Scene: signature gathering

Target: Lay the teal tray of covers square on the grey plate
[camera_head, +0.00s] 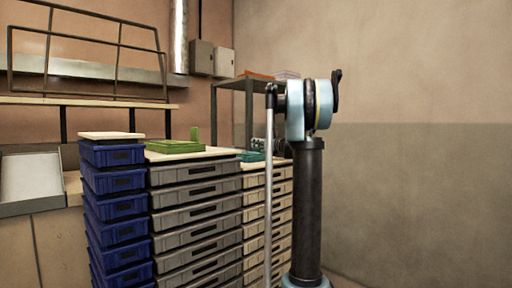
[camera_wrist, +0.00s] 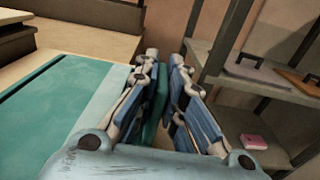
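The teal tray (camera_head: 250,157) shows in the head view on top of the beige crate stack, partly hidden behind my arm. In the wrist view the teal tray (camera_wrist: 75,108) fills the left side, with a paler band along it. My gripper (camera_wrist: 166,60) is over its right edge. A dark teal upright piece (camera_wrist: 158,100) stands between the fingers; whether both fingers press on it is unclear. No grey plate can be made out for certain; a pale grey panel (camera_head: 31,178) lies in a frame at the far left.
A blue crate stack (camera_head: 115,205) with a board stands left of a grey crate stack (camera_head: 195,220), which bears a green tray (camera_head: 175,147) with an upright tab. A shelf rack (camera_wrist: 270,100) with a pink block (camera_wrist: 253,141) is close on the gripper's right.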

